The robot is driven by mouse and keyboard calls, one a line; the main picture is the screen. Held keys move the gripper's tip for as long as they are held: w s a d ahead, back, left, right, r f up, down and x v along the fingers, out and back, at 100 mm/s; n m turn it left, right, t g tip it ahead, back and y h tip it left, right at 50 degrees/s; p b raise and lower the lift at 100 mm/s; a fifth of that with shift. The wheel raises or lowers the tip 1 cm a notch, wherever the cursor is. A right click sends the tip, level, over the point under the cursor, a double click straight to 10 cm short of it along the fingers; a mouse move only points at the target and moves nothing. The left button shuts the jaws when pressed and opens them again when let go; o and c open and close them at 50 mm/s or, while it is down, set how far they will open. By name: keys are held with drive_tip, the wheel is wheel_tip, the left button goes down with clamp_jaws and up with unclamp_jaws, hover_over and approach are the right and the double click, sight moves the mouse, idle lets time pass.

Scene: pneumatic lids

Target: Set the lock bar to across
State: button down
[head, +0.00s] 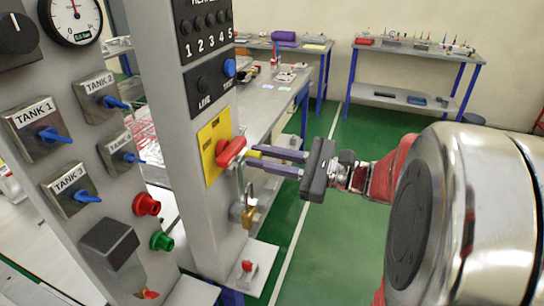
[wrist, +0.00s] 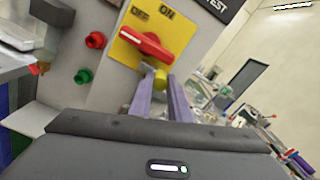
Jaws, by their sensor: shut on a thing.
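A red rotary handle (head: 231,151) sits on a yellow plate (head: 211,146) on the grey post. In the wrist view the handle (wrist: 147,44) lies tilted across the plate (wrist: 128,50), below the words OFF and ON. The lock bar is mostly hidden; a yellow knob (wrist: 160,80), seemingly its grip, and a small grey metal piece (wrist: 146,69) show just below the handle. My gripper (wrist: 161,84) is shut on the yellow knob, its lavender fingers on either side. It also shows in the head view (head: 255,154), reaching in from the right. The bar's angle is unclear.
A brass padlock (head: 242,214) hangs below the handle. Red (head: 147,204) and green (head: 162,240) buttons and tank panels with blue valves stand left. A blue button (head: 229,67) is above. Workbenches (head: 420,50) stand behind; green floor at right is open.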

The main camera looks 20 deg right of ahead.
drive_tip(key=c, duration=2)
unclamp_jaws()
drive_tip(key=shift+s+a+f, duration=0.15)
drive_tip(key=shift+s+a, duration=0.05)
drive_tip(key=shift+a, duration=0.05)
drive_tip(key=o, duration=0.4)
drive_tip(key=shift+d, duration=0.15)
drive_tip(key=shift+c, duration=0.2)
drive_tip(key=shift+s+d, duration=0.1)
drive_tip(key=shift+d, duration=0.05)
drive_tip(key=v, duration=1.3)
drive_tip(key=shift+s+d, duration=0.15)
drive_tip(key=shift+d, duration=0.05)
